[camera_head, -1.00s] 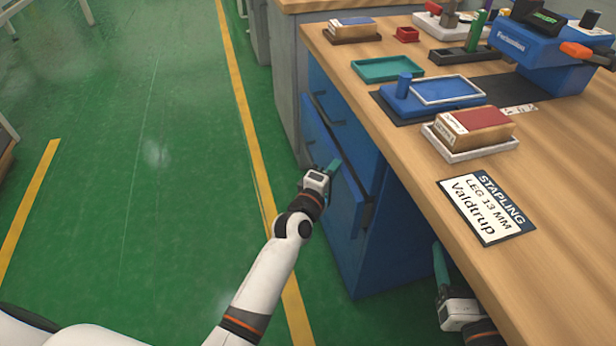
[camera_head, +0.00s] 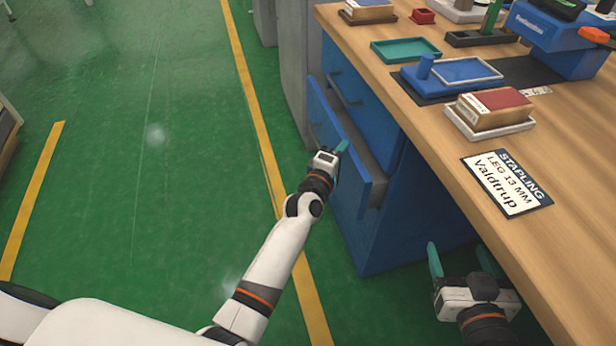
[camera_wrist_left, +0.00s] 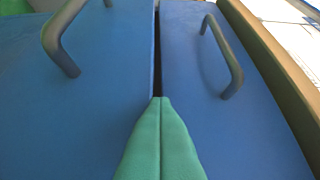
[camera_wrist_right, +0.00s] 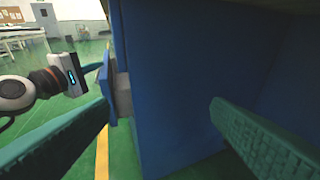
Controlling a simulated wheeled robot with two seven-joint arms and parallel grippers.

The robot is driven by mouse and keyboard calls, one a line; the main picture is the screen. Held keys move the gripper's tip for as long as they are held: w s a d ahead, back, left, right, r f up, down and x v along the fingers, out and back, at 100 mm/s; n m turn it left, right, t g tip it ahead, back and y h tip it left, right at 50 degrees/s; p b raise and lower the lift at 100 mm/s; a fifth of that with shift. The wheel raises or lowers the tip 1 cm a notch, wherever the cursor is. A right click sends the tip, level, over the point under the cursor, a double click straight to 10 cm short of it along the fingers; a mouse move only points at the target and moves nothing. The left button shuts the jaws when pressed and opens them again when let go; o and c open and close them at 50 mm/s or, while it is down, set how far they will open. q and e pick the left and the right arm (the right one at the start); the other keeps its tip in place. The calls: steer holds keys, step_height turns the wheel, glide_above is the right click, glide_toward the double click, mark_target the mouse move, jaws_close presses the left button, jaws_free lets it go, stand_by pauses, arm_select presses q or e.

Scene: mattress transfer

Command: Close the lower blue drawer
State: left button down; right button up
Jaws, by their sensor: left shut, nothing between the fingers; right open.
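The lower blue drawer (camera_head: 345,192) stands partly open in the head view, and a grey strip of its inside shows behind its front. My left gripper (camera_head: 342,147) is shut and empty at the top edge of that front. In the left wrist view its closed green fingertips (camera_wrist_left: 160,102) are at the dark gap between the lower drawer front (camera_wrist_left: 95,95) and the upper drawer front (camera_wrist_left: 205,100). I cannot tell whether they touch. My right gripper (camera_head: 463,262) is open and empty beside the worktop's front edge. The protruding drawer (camera_wrist_right: 105,72) also shows in the right wrist view.
The wooden worktop (camera_head: 570,150) overhangs the blue cabinet (camera_head: 385,240) and carries trays, boxes and a stapling label (camera_head: 507,183). A grey cabinet (camera_head: 292,70) stands behind.

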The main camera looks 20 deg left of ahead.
arm_select(q)
steer(key=s+a+p, duration=0.1)
steer(key=s+p, duration=0.1)
steer(key=s, duration=0.8)
steer(key=shift+a+f, duration=0.25)
steer(key=shift+a, duration=0.15)
arm_select(e)
steer(key=s+d+f+g+h, duration=0.2)
steer(key=s+d+f+g, duration=0.1)
steer(key=s+f+g, duration=0.3)
steer(key=shift+s+f+g, duration=0.3)
steer(key=shift+s+f, duration=0.25)
steer(key=shift+f, duration=0.15)
